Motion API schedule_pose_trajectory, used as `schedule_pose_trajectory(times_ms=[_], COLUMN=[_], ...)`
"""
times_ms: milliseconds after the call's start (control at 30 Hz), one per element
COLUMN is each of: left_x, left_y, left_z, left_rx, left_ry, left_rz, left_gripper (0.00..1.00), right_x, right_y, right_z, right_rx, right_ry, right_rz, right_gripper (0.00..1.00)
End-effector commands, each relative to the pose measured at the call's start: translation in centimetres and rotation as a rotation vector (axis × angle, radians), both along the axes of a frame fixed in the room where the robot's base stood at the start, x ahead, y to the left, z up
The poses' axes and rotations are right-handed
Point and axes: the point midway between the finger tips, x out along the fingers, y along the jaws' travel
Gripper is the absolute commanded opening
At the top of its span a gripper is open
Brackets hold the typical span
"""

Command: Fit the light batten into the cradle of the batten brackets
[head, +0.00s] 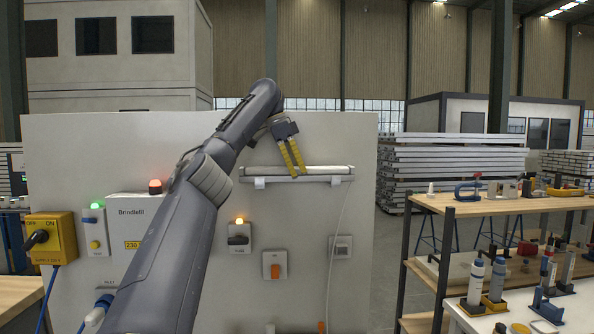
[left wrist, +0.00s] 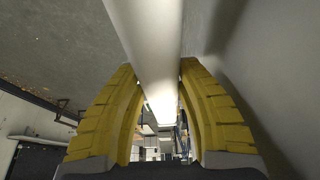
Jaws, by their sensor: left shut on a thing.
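The light batten (head: 325,171) is a long pale bar lying roughly level against the upper part of the light panel. Two small white batten brackets, a left one (head: 259,183) and a right one (head: 335,180), show just under it. I cannot tell whether the batten is seated in their cradles or just above. My left gripper (head: 296,173) reaches down from above with yellow fingers shut on the batten near its middle. In the left wrist view the batten (left wrist: 148,45) runs between the two yellow fingers (left wrist: 158,68). My right gripper is not in view.
A thin white cable (head: 340,215) hangs from the batten's right end. The panel (head: 360,140) carries a yellow rotary switch (head: 50,238), a Brindell box (head: 130,212), and several small switch boxes below the batten. A shelf bench (head: 450,205) with tools stands at the right.

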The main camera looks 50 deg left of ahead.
Motion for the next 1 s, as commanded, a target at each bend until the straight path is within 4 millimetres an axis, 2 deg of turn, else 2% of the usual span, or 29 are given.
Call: schedule_pose_trajectory(times_ms=[1000], left_x=[0.01], left_y=[-0.04], left_z=[-0.99], left_rx=[-0.001], left_ry=[-0.001], left_rz=[-0.001], left_gripper=[0.0], right_x=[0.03], right_y=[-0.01], right_z=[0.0], right_rx=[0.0], right_ry=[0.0], right_rz=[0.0], right_gripper=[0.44])
